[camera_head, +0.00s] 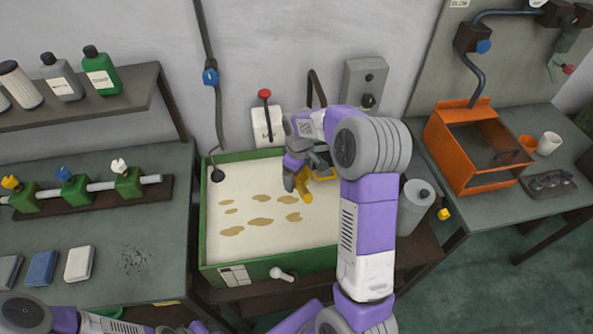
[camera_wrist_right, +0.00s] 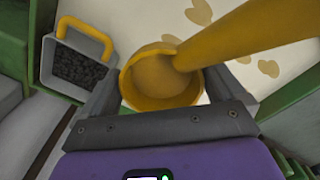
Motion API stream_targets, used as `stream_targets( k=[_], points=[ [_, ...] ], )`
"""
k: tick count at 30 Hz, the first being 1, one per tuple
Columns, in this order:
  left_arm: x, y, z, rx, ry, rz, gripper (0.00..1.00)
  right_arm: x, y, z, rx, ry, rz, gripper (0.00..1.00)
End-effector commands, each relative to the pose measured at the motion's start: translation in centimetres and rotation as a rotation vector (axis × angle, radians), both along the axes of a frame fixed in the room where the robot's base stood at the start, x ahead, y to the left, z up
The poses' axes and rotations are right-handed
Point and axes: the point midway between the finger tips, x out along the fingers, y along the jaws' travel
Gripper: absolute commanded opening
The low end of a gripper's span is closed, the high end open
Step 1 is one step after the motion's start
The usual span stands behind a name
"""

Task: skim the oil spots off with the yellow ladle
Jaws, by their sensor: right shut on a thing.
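The green-rimmed tank (camera_head: 207,225) holds pale cream liquid with several brown oil spots (camera_head: 261,221), mostly left and centre in the head view. Some spots (camera_wrist_right: 198,12) also show in the right wrist view. My right gripper (camera_head: 292,180) is over the tank's back right part, shut on the yellow ladle (camera_head: 305,190). In the right wrist view the ladle's round bowl (camera_wrist_right: 158,80) shows between the fingers of the right gripper (camera_wrist_right: 160,92), and its handle runs to the upper right. The exact grip point and any contact with the liquid are unclear. My left gripper cannot be made out.
A grey container with a yellow handle and dark granules (camera_wrist_right: 76,66) is beside the tank. A grey canister (camera_head: 414,205) stands right of the tank.

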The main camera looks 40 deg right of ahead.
Motion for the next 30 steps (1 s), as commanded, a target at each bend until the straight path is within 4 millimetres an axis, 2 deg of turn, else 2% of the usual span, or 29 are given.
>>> stream_targets(
  k=[3,30],
  points=[
    [0.0,0.0,-1.0,0.000,0.000,0.000,0.43,0.0,0.0,-1.2,0.000,0.001,0.000,0.72],
    [0.0,0.0,-5.9,0.000,-0.001,0.000,0.43,0.0,0.0,-7.5,0.000,0.000,0.000,0.72]
  ],
)
